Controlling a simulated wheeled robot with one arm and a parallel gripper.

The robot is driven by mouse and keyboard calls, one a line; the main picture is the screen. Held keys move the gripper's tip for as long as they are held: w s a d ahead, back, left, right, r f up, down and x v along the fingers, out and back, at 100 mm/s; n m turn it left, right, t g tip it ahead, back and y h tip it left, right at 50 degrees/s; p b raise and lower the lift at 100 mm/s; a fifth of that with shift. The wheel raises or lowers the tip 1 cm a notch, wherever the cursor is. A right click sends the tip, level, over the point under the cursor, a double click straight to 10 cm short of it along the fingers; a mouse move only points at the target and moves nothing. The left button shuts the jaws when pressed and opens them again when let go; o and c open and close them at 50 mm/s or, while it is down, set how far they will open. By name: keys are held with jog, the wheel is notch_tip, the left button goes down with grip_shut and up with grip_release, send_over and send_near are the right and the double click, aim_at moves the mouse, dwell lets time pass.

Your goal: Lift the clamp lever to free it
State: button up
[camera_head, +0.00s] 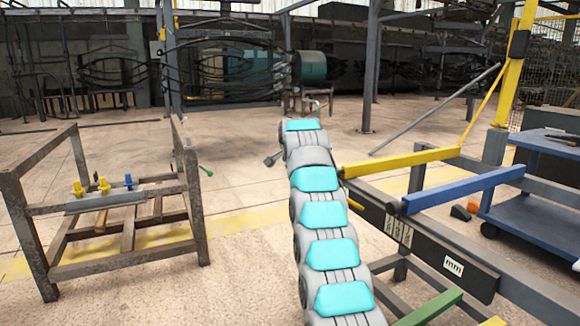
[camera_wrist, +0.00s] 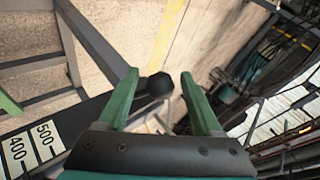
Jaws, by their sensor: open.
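In the wrist view my gripper (camera_wrist: 157,74) is open, with its two green fingers spread wide. A round black knob (camera_wrist: 158,84), which looks like the end of the clamp lever, shows between the fingertips. Nothing is visibly gripped, and the depth gap between knob and fingers is hard to judge. A dark scale bar (camera_wrist: 70,125) marked 400 and 500 runs up toward the knob. In the head view a dark knob (camera_head: 271,161) on a short stem sticks out left of my arm; I cannot tell whether it is the same knob. My arm hides the gripper there.
In the head view the bench's black mm rail (camera_head: 440,258) lies right of my arm, with yellow (camera_head: 400,162) and blue (camera_head: 463,190) bars above it. A rusty frame (camera_head: 125,267) with yellow and blue knobs stands left. A blue cart (camera_head: 540,215) stands right.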

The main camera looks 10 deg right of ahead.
jog(key=shift+s+r, duration=0.1)
jog(key=b+v, duration=0.2)
jog(key=v, duration=0.5)
jog(key=shift+s+r, duration=0.15)
jog(key=s+d+f+n+g+p, duration=0.1)
jog(key=s+f+n+g, duration=0.3)
jog(key=s, duration=1.8)
jog(key=s+d+f+n+g+p, duration=0.1)
jog(key=s+f+n+g, duration=0.3)
jog(key=s+f, duration=0.7)
jog(key=s+d+f+n+g+p, duration=0.1)
jog(key=s+f+n+g, duration=0.2)
jog(key=s, duration=3)
notch_tip(320, 180, down, 5)
jog(key=shift+f+n+g, duration=0.15)
jog(key=shift+n+g, duration=0.25)
jog(key=shift+n, duration=0.7)
jog(key=shift+c, duration=0.2)
